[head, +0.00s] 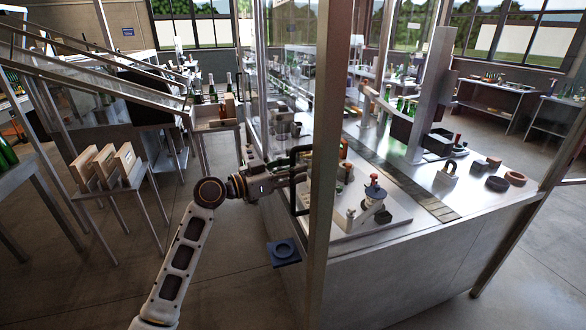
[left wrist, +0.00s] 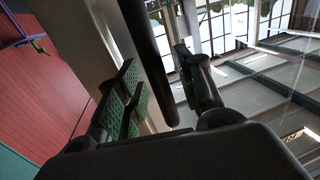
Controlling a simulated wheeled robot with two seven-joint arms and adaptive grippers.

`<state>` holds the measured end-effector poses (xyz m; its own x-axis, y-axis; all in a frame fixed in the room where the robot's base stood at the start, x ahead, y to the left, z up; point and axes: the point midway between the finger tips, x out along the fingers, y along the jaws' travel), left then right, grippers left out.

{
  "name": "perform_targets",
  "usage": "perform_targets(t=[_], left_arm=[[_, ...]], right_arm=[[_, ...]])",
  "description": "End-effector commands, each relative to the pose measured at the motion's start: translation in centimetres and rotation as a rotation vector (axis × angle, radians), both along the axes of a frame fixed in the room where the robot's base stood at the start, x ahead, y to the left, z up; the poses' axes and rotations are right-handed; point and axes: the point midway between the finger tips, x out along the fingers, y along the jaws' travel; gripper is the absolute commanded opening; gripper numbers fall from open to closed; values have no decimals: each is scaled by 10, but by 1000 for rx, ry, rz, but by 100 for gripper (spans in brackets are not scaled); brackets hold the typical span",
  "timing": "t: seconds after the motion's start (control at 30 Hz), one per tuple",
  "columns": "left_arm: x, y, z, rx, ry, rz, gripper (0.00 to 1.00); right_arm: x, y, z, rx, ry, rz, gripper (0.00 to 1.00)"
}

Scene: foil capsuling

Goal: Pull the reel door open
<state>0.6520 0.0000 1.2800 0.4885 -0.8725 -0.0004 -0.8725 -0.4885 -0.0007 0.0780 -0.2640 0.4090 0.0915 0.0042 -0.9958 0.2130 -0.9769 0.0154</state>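The reel door appears to be the clear panel (head: 284,75) between metal posts on the near left side of the machine enclosure. My left gripper (head: 303,168) is at this panel, beside the thick near post. In the left wrist view a dark upright bar (left wrist: 148,40), seemingly the door handle, runs between the fingers of my left gripper (left wrist: 158,62). One finger with green ribbed pads is left of the bar, the other is right of it. Gaps show beside the bar, so the fingers look open around it. My right gripper is not in view.
The thick metal post (head: 331,150) stands close to the right of my left gripper. Inside, a small machine with a red knob (head: 374,190) stands on the counter. A blue pad (head: 284,251) sits low on the counter's side. Wooden crates (head: 105,166) stand at left. Floor between is clear.

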Motion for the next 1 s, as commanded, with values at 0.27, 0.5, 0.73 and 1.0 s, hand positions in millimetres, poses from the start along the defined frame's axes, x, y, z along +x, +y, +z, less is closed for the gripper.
perform_targets(t=[0.27, 0.5, 0.73, 1.0], left_arm=[[0, 0, 0, 0, 0, 0, 36], [0, 0, 0, 0, 0, 0, 5], [0, 0, 0, 0, 0, 0, 0], [2, 0, -1, 0, 0, 0, 0]], right_arm=[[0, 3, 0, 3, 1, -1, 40], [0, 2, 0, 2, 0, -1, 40], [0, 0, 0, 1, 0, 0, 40], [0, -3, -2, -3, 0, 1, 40]])
